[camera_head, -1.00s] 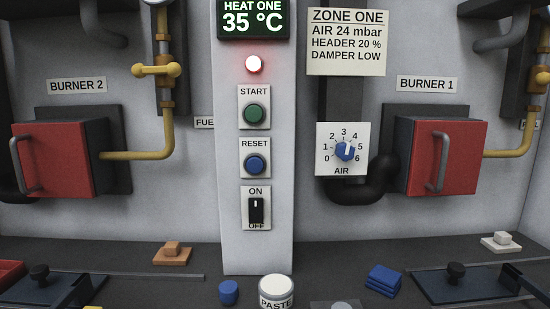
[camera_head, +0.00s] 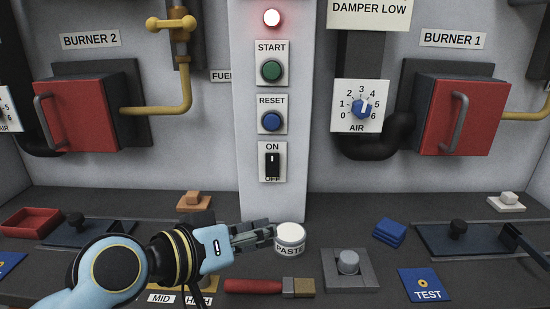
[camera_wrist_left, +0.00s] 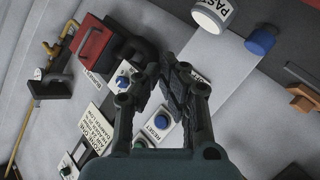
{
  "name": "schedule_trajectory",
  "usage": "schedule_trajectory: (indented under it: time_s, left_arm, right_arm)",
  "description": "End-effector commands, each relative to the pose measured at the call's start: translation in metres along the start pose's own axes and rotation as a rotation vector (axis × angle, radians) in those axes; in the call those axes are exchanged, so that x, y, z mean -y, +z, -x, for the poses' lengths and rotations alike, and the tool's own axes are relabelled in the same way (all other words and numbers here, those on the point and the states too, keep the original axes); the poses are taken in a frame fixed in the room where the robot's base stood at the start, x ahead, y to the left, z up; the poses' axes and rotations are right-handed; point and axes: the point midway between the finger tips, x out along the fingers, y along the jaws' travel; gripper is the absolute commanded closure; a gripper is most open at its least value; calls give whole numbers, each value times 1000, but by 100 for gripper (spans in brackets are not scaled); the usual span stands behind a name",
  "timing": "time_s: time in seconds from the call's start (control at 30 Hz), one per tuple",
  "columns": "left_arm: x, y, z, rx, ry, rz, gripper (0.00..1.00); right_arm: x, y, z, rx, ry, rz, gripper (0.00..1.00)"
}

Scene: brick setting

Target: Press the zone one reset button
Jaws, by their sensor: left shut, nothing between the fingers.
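The blue reset button (camera_head: 272,121) sits on a white plate labelled RESET on the pale centre column. It is below the green start button (camera_head: 271,70) and above the on/off switch (camera_head: 272,163). My left gripper (camera_head: 268,236) is low over the bench, beside the paste jar (camera_head: 290,238) and well below the button in the head view. Its fingers are shut and empty. In the left wrist view the reset button (camera_wrist_left: 161,122) shows between the dark fingers (camera_wrist_left: 166,70), farther off behind them. My right gripper is not in view.
A red lamp (camera_head: 272,17) glows above the start button. The air dial (camera_head: 361,107) is right of the column. A brush (camera_head: 270,287), a grey block with a knob (camera_head: 347,270) and blue cloths (camera_head: 389,232) lie on the bench. The column front is clear.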

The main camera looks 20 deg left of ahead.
Motion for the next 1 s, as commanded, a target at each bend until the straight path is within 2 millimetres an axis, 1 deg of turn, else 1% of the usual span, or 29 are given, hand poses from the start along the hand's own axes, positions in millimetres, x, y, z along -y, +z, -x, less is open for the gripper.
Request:
schedule_trajectory:
  time_s: [0.03, 0.1, 0.2, 0.33, 0.47, 0.83, 1.0]
  left_arm:
    - [-12, -20, -6, -69, 39, 39, 100]
    - [-23, -46, -10, -158, 86, 90, 100]
    - [-35, -75, -13, -261, 136, 159, 100]
    - [-43, -100, -14, -350, 175, 221, 100]
    - [-45, -110, -13, -386, 189, 249, 100]
    - [-44, -111, -14, -388, 190, 251, 100]
    - [-40, -119, -22, -387, 190, 248, 100]
  right_arm:
    - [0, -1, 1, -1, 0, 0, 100]
    - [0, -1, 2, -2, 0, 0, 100]
    - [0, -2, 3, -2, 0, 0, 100]
    - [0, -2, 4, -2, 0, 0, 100]
    - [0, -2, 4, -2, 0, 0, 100]
    - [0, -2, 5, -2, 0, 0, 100]
    - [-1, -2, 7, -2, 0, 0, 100]
